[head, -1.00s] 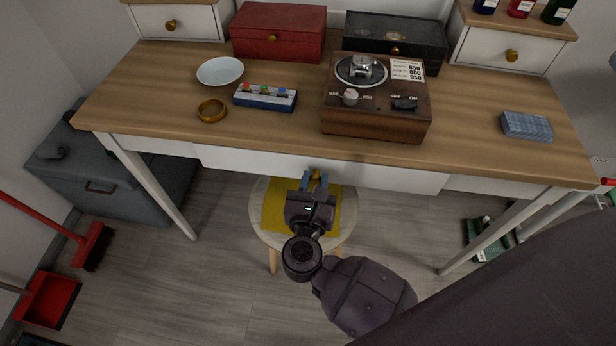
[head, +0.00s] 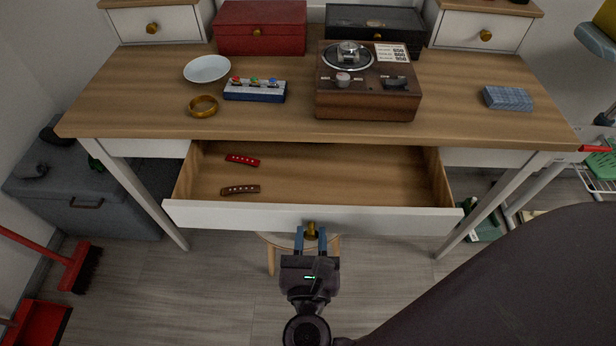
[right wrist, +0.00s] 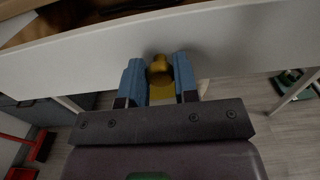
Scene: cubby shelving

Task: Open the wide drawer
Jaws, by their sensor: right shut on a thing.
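The wide drawer (head: 385,218) under the desk top is pulled well out, and its wooden inside shows. Its white front also shows in the right wrist view (right wrist: 240,45). My right gripper (head: 311,234) is at the middle of the drawer front, with its blue fingers on either side of the gold knob (head: 311,228). The right wrist view shows the fingers (right wrist: 160,78) shut on the knob (right wrist: 161,66). My left gripper is not in view.
A red item (head: 243,160) and a brown item (head: 240,190) lie in the drawer. A stool is partly hidden beneath the drawer.

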